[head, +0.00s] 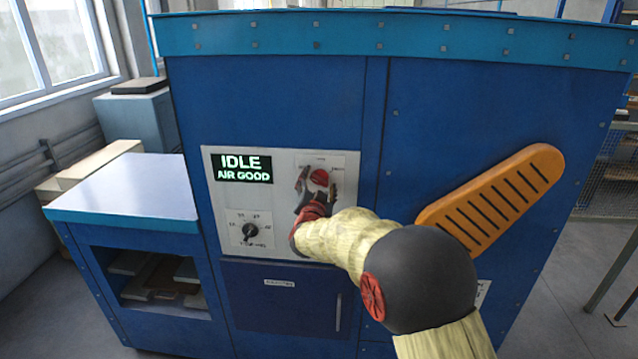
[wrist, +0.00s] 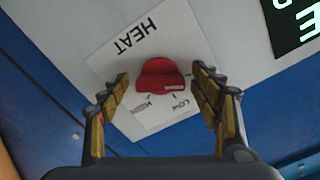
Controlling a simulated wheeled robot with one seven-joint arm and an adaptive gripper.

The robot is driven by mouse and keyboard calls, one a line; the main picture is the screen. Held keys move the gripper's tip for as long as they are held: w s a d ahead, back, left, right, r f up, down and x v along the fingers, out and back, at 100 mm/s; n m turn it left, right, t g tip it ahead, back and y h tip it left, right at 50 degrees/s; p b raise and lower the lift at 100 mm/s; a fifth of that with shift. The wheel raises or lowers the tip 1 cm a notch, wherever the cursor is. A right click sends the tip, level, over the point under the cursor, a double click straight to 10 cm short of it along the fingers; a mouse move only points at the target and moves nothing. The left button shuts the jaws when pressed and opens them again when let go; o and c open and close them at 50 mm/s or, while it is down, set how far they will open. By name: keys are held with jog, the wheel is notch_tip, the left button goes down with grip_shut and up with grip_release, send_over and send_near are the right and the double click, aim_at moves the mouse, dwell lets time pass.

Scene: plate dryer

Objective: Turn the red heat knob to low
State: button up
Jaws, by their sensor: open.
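The red heat knob (head: 319,177) is on the pale control panel of the blue dryer, right of the display. In the wrist view the red knob (wrist: 160,74) sits on a white plate marked HEAT. The word LOW shows at its lower right, and a second, small word shows at its lower left. The knob's exact setting is hard to tell. My gripper (head: 318,184) is in front of the knob. In the wrist view my gripper (wrist: 159,88) is open, with one finger on each side of the knob and a visible gap to each.
A display (head: 243,169) reads IDLE, AIR GOOD. A black dial (head: 250,231) is below it. An orange slotted handle (head: 510,190) sticks out at right, beside my arm. A low side table (head: 125,190) stands at left.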

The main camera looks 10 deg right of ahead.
jog(key=shift+w, duration=0.25)
jog(key=shift+c, duration=0.5)
jog(key=c, duration=1.1)
jog(key=shift+b, duration=0.35)
jog(key=m+b, duration=0.2)
jog(key=b, duration=0.1)
jog(key=shift+f+m, duration=0.15)
jog(key=shift+m, duration=0.25)
jog(key=m+b, duration=0.3)
jog(key=b, duration=0.1)
jog(key=shift+m+b, duration=0.3)
jog(key=shift+b, duration=0.1)
jog(key=m+b, duration=0.5)
jog(key=shift+m, duration=0.3)
